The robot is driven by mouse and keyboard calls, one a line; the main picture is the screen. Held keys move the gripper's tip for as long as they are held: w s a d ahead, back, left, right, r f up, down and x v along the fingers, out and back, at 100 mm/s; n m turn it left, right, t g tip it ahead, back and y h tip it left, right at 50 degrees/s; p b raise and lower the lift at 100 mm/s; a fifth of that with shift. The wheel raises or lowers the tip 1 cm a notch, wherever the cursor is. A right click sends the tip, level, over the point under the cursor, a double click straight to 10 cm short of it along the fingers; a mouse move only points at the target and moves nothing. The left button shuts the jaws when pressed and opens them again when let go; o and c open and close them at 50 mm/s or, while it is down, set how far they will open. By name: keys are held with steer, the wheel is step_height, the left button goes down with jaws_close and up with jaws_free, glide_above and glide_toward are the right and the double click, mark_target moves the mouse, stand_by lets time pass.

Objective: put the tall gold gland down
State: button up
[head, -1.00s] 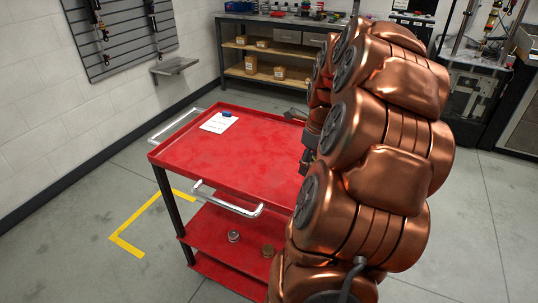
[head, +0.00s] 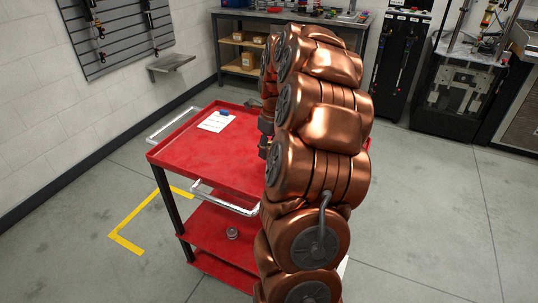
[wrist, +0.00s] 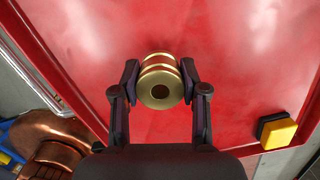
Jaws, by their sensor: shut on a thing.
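The gold gland (wrist: 160,92), a round brass-coloured piece with grooves and a dark central hole, is between the two fingers of my gripper (wrist: 159,73) in the wrist view. The gripper is shut on it, one finger at each side. The red top of the cart (wrist: 235,55) fills the background behind the gland. Whether the gland touches that surface cannot be told. In the head view the cart's top tray (head: 190,160) shows, but my copper arm hides the gland and the fingers.
A white sheet (head: 212,123) with a blue item (head: 223,112) lies at the tray's far left. A yellow-and-black block (wrist: 278,131) is at right in the wrist view. The tray's left and middle are clear.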

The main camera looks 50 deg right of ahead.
steer(key=shift+f, duration=1.5)
steer(key=shift+f, duration=0.25)
steer(key=o, duration=1.2)
steer(key=shift+r, duration=0.1)
steer(key=shift+o, duration=0.2)
steer(key=shift+r, duration=0.1)
steer(key=r, duration=0.4)
steer(key=s+r, duration=0.1)
steer(key=r, duration=0.7)
steer(key=shift+s+b, duration=0.3)
